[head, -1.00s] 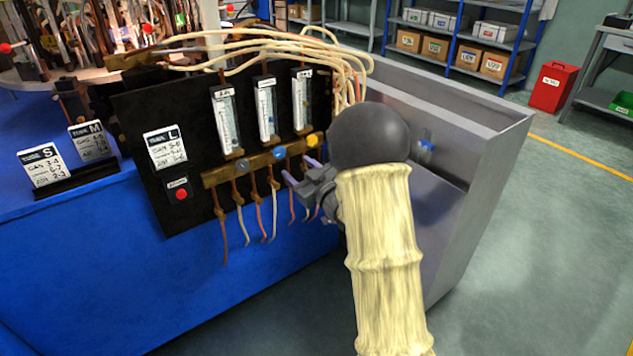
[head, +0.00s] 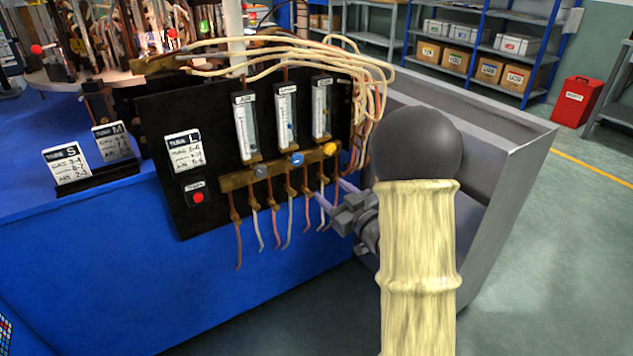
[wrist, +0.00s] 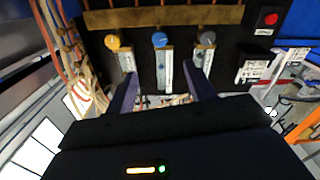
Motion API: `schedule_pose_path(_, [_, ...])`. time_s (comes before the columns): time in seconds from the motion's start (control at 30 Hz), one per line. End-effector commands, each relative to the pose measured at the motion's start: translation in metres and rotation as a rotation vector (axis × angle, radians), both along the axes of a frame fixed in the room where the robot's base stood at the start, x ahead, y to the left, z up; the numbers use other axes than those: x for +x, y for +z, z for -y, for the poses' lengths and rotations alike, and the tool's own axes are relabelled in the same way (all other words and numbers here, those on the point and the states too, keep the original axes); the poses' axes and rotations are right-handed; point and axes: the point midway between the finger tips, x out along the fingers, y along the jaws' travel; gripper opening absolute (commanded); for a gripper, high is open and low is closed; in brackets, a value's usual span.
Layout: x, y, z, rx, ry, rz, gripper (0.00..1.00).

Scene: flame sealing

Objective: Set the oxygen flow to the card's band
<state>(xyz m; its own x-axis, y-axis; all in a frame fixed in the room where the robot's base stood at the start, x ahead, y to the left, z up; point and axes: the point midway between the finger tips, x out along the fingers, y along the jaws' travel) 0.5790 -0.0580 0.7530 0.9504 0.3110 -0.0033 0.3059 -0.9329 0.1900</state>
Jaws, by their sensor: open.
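A black panel (head: 160,110) carries three flow tubes above a brass bar. The left tube (head: 246,128) is labelled AIR; the other labels are too small to read surely. The middle tube (head: 286,115) has a blue float low in it and a blue knob (head: 296,159) below. A grey knob (head: 260,171) is at left and a yellow knob (head: 330,149) at right. The L card (head: 184,152) is fixed on the panel, its numbers blurred. My gripper (head: 330,191) is open and empty, below the yellow knob. In the wrist view its fingers straddle the blue knob (wrist: 160,40) sideways, apart from it.
Thin hoses hang under the brass bar (head: 240,180). Pale hoses (head: 372,85) loop beside the panel at right. A red button (head: 198,197) sits under the L card. The S card (head: 65,165) and M card (head: 112,143) stand at left. A grey bin (head: 500,180) stands at right.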

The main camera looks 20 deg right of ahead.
Motion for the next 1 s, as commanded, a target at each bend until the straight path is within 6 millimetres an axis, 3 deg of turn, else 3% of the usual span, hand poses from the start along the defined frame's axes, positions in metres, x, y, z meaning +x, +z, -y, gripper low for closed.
schedule_pose_path(0.03, [-0.003, -0.008, 0.000, 0.032, 0.003, -0.007, 0.54])
schedule_pose_path(0.23, [-0.015, -0.005, 0.004, 0.166, -0.002, -0.050, 0.54])
schedule_pose_path(0.63, [-0.014, -0.001, 0.003, 0.183, 0.000, -0.057, 0.54])
schedule_pose_path(0.77, [-0.006, -0.002, 0.001, 0.182, 0.002, -0.057, 0.54])
schedule_pose_path(1.0, [0.029, -0.003, -0.011, 0.182, 0.002, -0.056, 0.54])
